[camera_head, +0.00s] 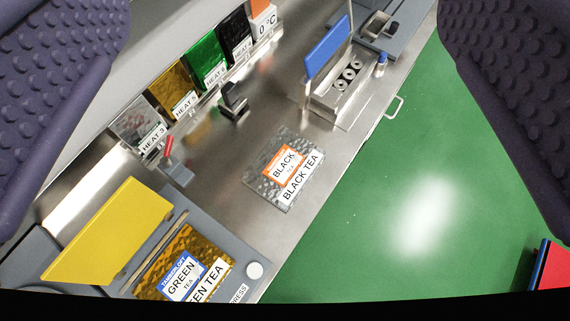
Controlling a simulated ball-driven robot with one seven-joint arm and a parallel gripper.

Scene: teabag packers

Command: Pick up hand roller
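A small black upright tool on a dark base (233,101) stands on the steel worktop, in front of the coloured pouches. It may be the hand roller, but it is too small to be sure. My gripper (285,70) shows as two purple studded finger pads at the left and right picture edges. They are wide apart with nothing between them. The black tool lies well beyond the pads, between them in the picture and left of centre.
A silver BLACK TEA pouch (265,180) lies flat on the worktop. A press with a yellow lid (105,232) holds a gold GREEN TEA pouch (195,245). A red-handled device (175,172) and a blue-lidded unit (345,85) flank the tool. Green floor (380,240) is open at right.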

